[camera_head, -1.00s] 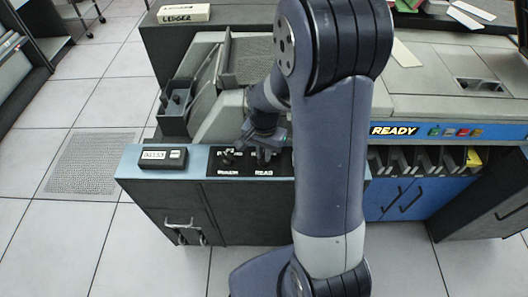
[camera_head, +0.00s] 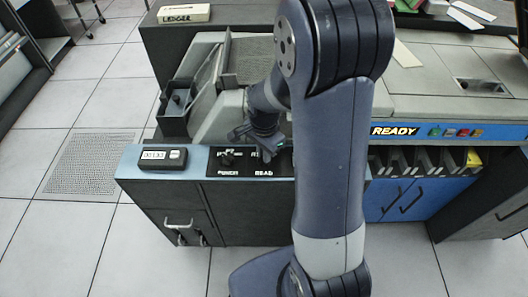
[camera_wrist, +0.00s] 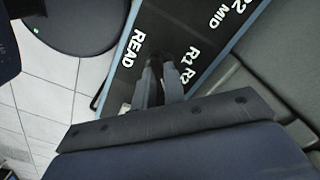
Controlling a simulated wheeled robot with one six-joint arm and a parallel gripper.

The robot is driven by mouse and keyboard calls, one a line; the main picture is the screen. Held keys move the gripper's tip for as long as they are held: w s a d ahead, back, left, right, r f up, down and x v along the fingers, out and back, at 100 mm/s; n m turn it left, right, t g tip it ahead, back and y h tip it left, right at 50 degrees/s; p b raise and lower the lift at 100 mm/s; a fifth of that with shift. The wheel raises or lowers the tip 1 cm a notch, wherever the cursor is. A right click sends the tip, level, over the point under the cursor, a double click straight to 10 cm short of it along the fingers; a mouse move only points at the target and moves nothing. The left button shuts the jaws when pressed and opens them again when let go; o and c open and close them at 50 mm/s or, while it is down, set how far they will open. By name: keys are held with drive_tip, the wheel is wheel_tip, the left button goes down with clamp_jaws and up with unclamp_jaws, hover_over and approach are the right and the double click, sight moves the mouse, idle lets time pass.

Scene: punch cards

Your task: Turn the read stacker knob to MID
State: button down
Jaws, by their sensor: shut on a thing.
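The read stacker knob is a small dark knob on the black panel (camera_head: 212,168) above the READ label, mostly hidden by my gripper (camera_head: 266,153). In the wrist view my gripper (camera_wrist: 160,72) is shut on the read stacker knob (camera_wrist: 163,56), with its fingertips beside the R1 and R2 marks. The READ label is on one side of it; the MID mark is farther along the panel. The knob's pointer is hidden, so I cannot tell its setting. The punch knob (camera_head: 227,159) stands just left, clear of the fingers.
A black counter box (camera_head: 162,157) sits at the left on the blue counter top. A dark bin (camera_head: 176,112) stands behind it. The machine with the READY sign (camera_head: 394,131) is to the right. My arm covers the middle. Open tiled floor lies left.

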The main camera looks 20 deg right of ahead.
drive_tip(key=c, duration=1.5)
unclamp_jaws()
drive_tip(key=shift+r, duration=0.1)
wheel_tip(320, 180, up, 11)
drive_tip(key=shift+f+p, duration=0.15)
drive_tip(key=shift+p, duration=0.3)
wheel_tip(320, 180, down, 11)
drive_tip(key=shift+r+b, duration=0.1)
drive_tip(key=shift+b, duration=0.35)
